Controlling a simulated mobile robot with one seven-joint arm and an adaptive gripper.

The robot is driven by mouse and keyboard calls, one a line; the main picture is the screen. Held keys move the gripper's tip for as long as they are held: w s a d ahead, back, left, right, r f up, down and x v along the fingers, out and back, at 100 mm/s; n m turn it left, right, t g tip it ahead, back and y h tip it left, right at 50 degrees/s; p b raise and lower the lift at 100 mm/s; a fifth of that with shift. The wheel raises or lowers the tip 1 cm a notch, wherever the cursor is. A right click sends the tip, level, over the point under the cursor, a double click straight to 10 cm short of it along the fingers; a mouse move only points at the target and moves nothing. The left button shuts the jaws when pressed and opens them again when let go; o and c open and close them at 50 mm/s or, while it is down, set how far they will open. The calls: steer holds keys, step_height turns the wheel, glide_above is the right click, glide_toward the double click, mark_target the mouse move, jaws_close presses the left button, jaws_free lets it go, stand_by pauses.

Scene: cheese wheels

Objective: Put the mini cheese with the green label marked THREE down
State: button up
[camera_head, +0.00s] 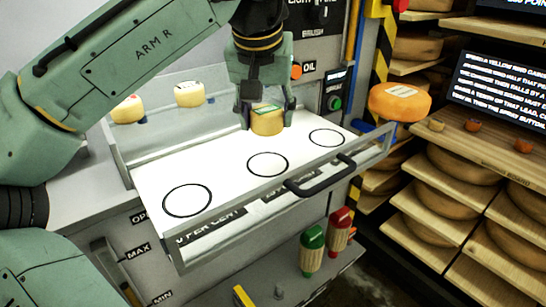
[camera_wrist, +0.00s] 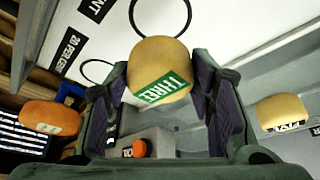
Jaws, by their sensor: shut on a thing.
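The mini cheese with the green THREE label (camera_head: 267,121) is a small yellow wheel. It also shows in the wrist view (camera_wrist: 152,62), with the label readable. My gripper (camera_head: 266,116) is shut on it, one finger on each side. The cheese is behind the middle ring of the white drawer surface (camera_head: 225,165); I cannot tell whether it touches the surface. Three black rings are drawn there: left (camera_head: 187,200), middle (camera_head: 267,164) and right (camera_head: 326,138). All three look empty.
Two other mini cheeses, one red-labelled (camera_head: 127,109) and one dark-labelled (camera_head: 189,93), stand at the back left. The drawer has a clear front wall and a black handle (camera_head: 320,176). A large orange cheese (camera_head: 400,102) is to the right, beside shelves of wheels.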

mark_target(268, 161)
step_height(268, 161, down, 7)
steer(key=shift+f+p, duration=0.15)
steer(key=shift+p, duration=0.15)
steer(key=shift+f, duration=0.15)
steer(key=o, duration=1.3)
